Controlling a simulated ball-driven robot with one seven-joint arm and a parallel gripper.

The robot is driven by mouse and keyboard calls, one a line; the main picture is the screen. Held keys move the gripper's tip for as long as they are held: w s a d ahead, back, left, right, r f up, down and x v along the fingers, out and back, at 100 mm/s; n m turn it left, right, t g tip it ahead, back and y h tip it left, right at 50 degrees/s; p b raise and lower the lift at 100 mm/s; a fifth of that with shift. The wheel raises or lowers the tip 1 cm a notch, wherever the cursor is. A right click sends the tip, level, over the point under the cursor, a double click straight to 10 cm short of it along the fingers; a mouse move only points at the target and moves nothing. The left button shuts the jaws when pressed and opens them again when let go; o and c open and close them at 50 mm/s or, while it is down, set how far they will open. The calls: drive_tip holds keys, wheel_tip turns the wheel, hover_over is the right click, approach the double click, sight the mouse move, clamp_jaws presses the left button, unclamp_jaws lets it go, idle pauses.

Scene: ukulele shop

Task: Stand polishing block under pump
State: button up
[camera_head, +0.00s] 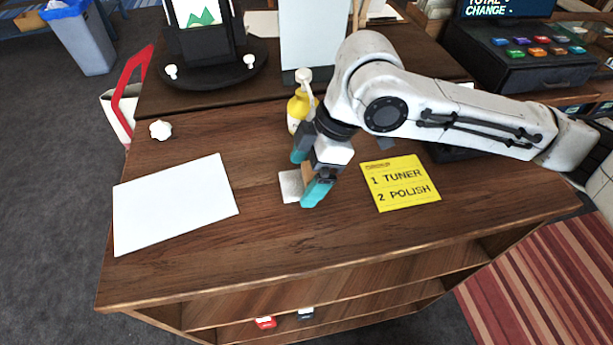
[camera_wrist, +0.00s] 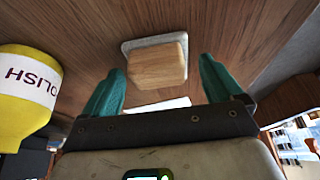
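The polishing block is a wooden block (camera_wrist: 157,66) on a white pad (camera_wrist: 127,46) in the wrist view. In the head view the white pad (camera_head: 290,187) lies on the wooden counter, and the arm hides most of the wood. My gripper (camera_head: 308,174) is over the block, fingers pointing down. In the wrist view my gripper (camera_wrist: 160,80) is open, one teal finger toward each side of the block; I cannot tell if either touches it. The yellow pump bottle (camera_head: 295,113) with a white pump head (camera_head: 303,75) stands just behind; its POLISH label (camera_wrist: 32,83) shows in the wrist view.
A yellow note (camera_head: 400,184) reading "1 TUNER, 2 POLISH" lies right of my gripper. A white sheet (camera_head: 175,203) lies left, with a small white knob (camera_head: 160,129) behind it. A dark stand (camera_head: 208,62) and cash register (camera_head: 525,60) are at the back. The front counter is clear.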

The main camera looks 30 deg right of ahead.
drive_tip(key=c, duration=1.1)
